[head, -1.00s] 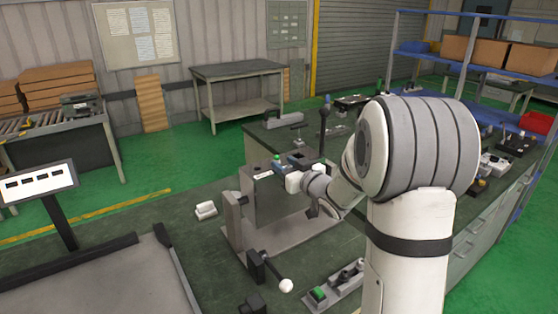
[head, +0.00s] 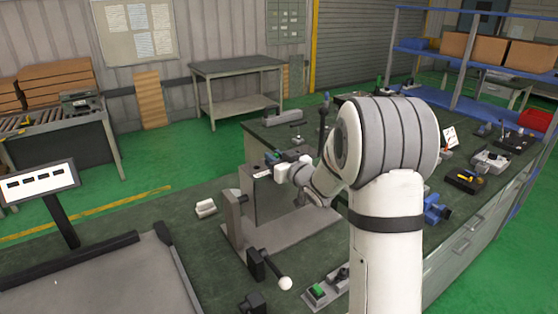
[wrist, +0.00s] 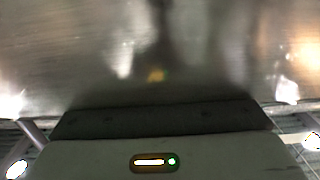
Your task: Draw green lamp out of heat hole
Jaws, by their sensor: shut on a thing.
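The grey box-shaped heating block (head: 268,198) stands on a flat base plate on the green-topped bench. My gripper (head: 272,158) is at the top of this block, reaching in from the right, with its dark fingers over the block's upper face. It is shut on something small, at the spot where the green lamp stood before. The lamp itself is hidden by the fingers, and I cannot tell how deep it sits in the heat hole. The wrist view shows a blurred, shiny metal surface and a pale housing (wrist: 165,145) with a small green light.
A lever with a white knob (head: 284,283) and a green-button panel (head: 318,292) stand in front of the block. Several tools and a blue device (head: 437,210) lie to the right of my arm.

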